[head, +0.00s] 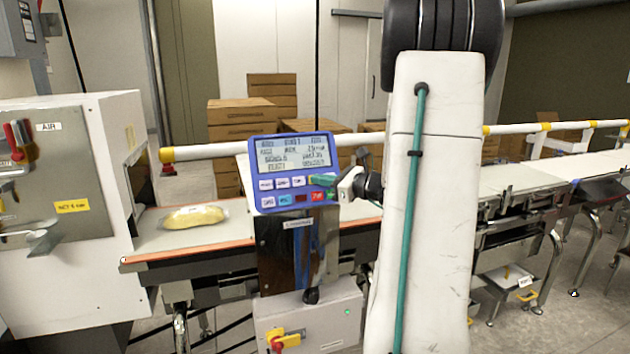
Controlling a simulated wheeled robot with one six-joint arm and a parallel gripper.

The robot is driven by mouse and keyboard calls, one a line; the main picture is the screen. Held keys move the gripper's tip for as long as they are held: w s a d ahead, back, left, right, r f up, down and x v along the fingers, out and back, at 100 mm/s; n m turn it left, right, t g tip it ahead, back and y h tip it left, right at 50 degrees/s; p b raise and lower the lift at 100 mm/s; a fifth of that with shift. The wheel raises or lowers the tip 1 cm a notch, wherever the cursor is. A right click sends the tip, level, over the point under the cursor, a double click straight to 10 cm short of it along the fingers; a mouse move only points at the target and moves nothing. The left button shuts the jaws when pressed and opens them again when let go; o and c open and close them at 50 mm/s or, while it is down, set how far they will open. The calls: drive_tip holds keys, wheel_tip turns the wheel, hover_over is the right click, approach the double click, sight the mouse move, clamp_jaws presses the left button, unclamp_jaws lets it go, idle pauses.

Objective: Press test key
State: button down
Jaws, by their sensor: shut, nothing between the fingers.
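The blue control panel (257,158) stands tilted upright over the belt, with a lit grey display (292,153) and two rows of small keys below it. The upper row shows white keys (282,183). The labels are too small to read surely, so I cannot tell which is the test key.
A yellow bag (194,217) lies on the belt (160,240) left of the panel. A white machine housing (75,270) stands at the left. A grey box (325,318) with a red and yellow switch (289,340) sits below the panel. A white rail (215,150) runs behind.

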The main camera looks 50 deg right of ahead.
drive_tip(key=shift+s+a+r, duration=0.35)
drive_tip(key=shift+s, duration=0.3)
drive_tip(key=shift+s+a+r, duration=0.4)
drive_tip(key=shift+s, duration=0.25)
drive_tip(key=shift+s+a+r, duration=0.35)
drive_tip(key=shift+s+a, duration=0.05)
drive_tip(key=shift+s, duration=0.2)
drive_tip(key=shift+s+a+r, duration=0.4)
drive_tip(key=shift+s, duration=0.25)
drive_tip(key=s+a+r, duration=0.1)
drive_tip(key=s+a, duration=0.1)
drive_tip(key=s, duration=0.1)
drive_tip(key=s+r, duration=0.1)
drive_tip(key=shift+s+a+r, duration=0.25)
drive_tip(key=shift+a+r, duration=0.1)
drive_tip(key=shift+a, duration=0.05)
